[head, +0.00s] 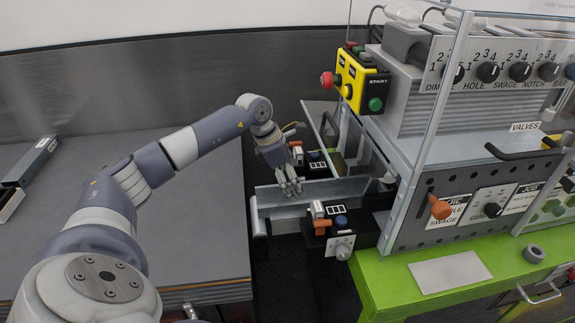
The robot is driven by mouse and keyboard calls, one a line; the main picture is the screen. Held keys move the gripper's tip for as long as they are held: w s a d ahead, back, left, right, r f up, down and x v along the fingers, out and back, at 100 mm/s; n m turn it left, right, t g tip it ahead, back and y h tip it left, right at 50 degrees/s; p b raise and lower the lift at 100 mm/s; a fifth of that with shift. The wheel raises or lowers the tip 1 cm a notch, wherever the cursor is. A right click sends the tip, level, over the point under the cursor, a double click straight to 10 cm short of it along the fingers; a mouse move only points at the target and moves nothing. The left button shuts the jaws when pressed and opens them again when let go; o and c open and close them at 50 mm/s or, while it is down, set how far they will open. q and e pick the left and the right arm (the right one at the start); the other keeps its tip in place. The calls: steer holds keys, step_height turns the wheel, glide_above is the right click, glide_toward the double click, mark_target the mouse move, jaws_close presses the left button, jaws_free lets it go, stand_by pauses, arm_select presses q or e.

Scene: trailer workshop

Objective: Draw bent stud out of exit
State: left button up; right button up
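A grey metal channel, which looks like the stud (333,189), lies across the exit of the roll-forming machine (405,190). Its left end reaches out between two black control boxes, and its right end goes in toward the machine. Whether it is bent I cannot tell. My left gripper (290,188) points down at the left part of the stud, with its fingertips at or just over the channel. The fingers look close together; whether they touch or grip the metal is too small to tell. My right gripper is not in view.
A black control box (340,246) with an orange-topped switch stands in front of the exit. A yellow start box (361,80) is above and behind. A grey-topped bench (205,215) fills the left. The green table (400,290) holds a grey plate and a tape roll (534,254).

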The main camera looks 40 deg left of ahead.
mark_target(305, 201)
arm_select(q)
steer(key=p+x, duration=0.1)
steer(key=x, duration=0.2)
steer(key=shift+w+a+f, duration=0.15)
steer(key=shift+w+f, duration=0.05)
steer(key=x, duration=0.2)
steer(key=shift+w+f+p, duration=0.1)
steer(key=shift+f+p, duration=0.2)
steer(key=shift+f, duration=0.2)
steer(key=shift+w+f, duration=0.1)
steer(key=shift+f, duration=0.05)
steer(key=c, duration=1.4)
steer(key=o, duration=0.5)
steer(key=shift+c, duration=1.2)
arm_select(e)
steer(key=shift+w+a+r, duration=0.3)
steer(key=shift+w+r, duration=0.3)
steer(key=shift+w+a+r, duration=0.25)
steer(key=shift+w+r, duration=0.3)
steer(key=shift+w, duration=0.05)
